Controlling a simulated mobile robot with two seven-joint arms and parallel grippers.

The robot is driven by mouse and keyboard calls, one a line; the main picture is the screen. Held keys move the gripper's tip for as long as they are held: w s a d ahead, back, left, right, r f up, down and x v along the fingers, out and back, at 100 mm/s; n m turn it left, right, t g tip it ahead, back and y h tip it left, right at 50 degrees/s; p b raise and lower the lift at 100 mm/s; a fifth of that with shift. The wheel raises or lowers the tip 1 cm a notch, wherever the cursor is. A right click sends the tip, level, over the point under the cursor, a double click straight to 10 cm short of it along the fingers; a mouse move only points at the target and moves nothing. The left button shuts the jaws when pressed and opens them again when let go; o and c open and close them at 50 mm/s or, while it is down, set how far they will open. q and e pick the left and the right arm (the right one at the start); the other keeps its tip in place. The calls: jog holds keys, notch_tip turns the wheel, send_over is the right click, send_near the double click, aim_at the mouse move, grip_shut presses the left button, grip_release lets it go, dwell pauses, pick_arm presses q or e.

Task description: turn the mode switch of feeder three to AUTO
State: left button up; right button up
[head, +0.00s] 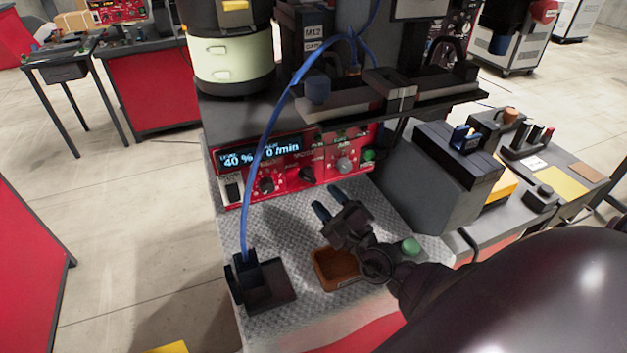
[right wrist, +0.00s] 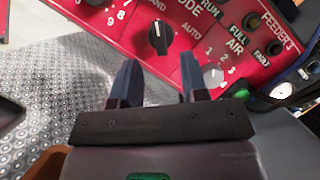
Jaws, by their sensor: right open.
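The mode switch is a black knob on the red feeder panel (head: 235,192), and it shows up close in the right wrist view (right wrist: 158,40). Its white mark points up in that view, toward the HAND label; AUTO is printed to its right. The panel there reads FEEDER 3. In the head view the switch seems to be the middle knob (head: 307,174). My right gripper (head: 330,202) is open and empty, in front of and below the panel. In the wrist view its two fingers (right wrist: 160,78) point at the panel, with the knob beyond the gap, apart from them. My left gripper is not in view.
A grey-white AIR knob (right wrist: 214,76) sits right of the switch, near the right finger. A green button (head: 369,155) is at the panel's right end. An orange-brown tray (head: 318,268) and a black stand (head: 280,290) with a blue hose (head: 262,150) are on the metal deck.

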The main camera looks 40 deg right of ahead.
aim_at(311, 180)
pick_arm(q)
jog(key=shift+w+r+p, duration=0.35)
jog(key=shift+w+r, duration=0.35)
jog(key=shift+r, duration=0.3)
pick_arm(e)
jog(key=shift+x, duration=2.65)
jog(key=c, duration=0.5)
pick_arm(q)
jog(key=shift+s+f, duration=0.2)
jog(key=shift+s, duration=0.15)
pick_arm(e)
jog(key=shift+c, duration=0.5)
